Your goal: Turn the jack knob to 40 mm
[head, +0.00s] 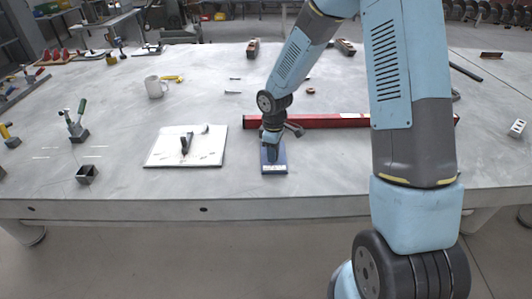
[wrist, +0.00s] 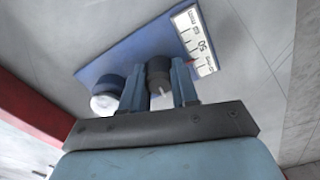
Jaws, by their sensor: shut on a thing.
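The jack is a blue base plate (head: 274,160) flat on the table near its front edge; it also shows in the wrist view (wrist: 135,52). A white scale strip (wrist: 195,40) with black marks and a printed 50 lies along one end of the plate. A small red mark (wrist: 191,63) is beside the strip; its exact reading is too small to tell. A dark round knob (wrist: 158,72) stands on the plate. My gripper (wrist: 160,90) points down over the plate and is shut on the knob, one finger on each side. A white-topped cylinder (wrist: 104,103) stands beside my left finger.
A long red bar (head: 340,121) lies just behind the jack. A white board (head: 160,155) with a dark tool on it lies to the left. The table between the board and jack is clear.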

